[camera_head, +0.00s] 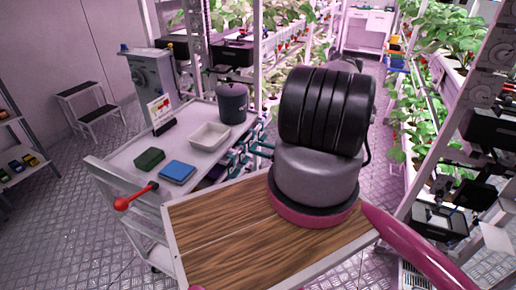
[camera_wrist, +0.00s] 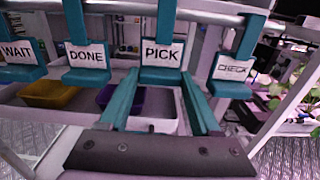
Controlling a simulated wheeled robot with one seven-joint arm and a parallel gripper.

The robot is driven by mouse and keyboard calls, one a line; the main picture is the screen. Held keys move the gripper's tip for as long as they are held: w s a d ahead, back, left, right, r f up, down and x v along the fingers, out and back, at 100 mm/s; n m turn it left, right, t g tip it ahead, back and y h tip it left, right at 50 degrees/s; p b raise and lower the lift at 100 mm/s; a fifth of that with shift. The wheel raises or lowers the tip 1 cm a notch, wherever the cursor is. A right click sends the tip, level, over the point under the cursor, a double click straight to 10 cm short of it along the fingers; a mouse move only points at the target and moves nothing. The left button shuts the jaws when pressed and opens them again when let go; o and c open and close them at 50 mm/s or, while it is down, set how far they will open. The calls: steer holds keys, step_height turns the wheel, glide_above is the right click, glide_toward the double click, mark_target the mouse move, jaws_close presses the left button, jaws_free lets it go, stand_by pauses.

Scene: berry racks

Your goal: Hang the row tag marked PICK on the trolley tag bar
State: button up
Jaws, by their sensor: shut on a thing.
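The PICK tag (camera_wrist: 162,52) is a teal hanger with a white label reading PICK, upright in the middle of the wrist view. My gripper (camera_wrist: 158,84) has teal fingers shut on its lower part. The tag's stem rises to a pale horizontal bar (camera_wrist: 115,7) at the top; I cannot tell whether its hook bears on the bar. Along the bar hang similar tags: WAIT (camera_wrist: 18,55) and DONE (camera_wrist: 87,58) to the left, CHECK (camera_wrist: 234,70) to the right. In the head view my arm hides most of the gripper and the PICK tag.
A white trolley (camera_head: 120,160) holds a white tray (camera_head: 209,136), a dark pot (camera_head: 232,103), a blue box (camera_head: 177,171) and a green box (camera_head: 149,158). A red-knobbed lever (camera_head: 122,203) sticks out at its near side. Yellow (camera_wrist: 50,94) and purple (camera_wrist: 122,100) bins sit behind the tags.

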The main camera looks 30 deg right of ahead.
steer(key=o, duration=1.5)
steer(key=shift+c, duration=0.2)
